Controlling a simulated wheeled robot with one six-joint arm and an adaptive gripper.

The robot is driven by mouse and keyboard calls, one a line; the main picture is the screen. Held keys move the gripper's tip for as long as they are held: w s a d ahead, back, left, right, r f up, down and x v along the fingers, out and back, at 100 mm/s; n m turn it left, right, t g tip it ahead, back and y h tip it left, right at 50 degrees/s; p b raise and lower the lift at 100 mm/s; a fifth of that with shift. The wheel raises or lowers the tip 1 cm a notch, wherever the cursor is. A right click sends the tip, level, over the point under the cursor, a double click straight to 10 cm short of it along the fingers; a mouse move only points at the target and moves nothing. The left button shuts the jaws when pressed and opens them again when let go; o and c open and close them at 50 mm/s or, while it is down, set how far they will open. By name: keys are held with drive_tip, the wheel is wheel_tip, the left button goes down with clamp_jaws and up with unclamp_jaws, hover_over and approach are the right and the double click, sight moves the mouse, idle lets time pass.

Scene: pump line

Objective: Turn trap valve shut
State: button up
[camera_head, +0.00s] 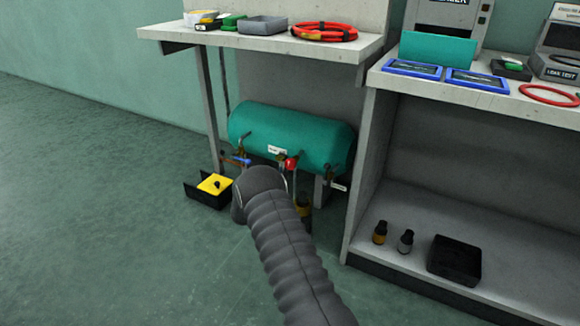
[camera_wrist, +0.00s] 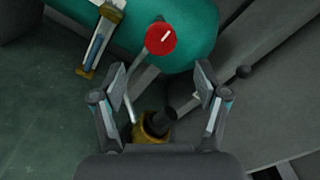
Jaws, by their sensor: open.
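A teal tank (camera_head: 290,134) lies under the left bench, with several small valves and pipes along its underside. A red round knob (camera_head: 291,164) sits below the tank's middle, and a blue-handled fitting (camera_head: 237,160) is to its left. I cannot tell which part is the trap valve. In the wrist view my gripper (camera_wrist: 161,84) is open and empty. The red knob (camera_wrist: 161,38) shows beyond its fingertips, apart from them. A brass-coloured cup (camera_wrist: 150,127) with a dark cylinder appears low between the fingers. My arm hides the gripper in the head view.
The left bench (camera_head: 180,32) overhangs the tank. The right bench's lower shelf (camera_head: 480,225) holds two small bottles and a black box (camera_head: 455,260). The floor at left is clear.

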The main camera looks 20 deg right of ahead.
sight(289, 166)
drive_tip(key=b+x, duration=0.1)
drive_tip(key=x, duration=0.9)
drive_tip(key=shift+w+d, duration=0.1)
drive_tip(key=c, duration=1.2)
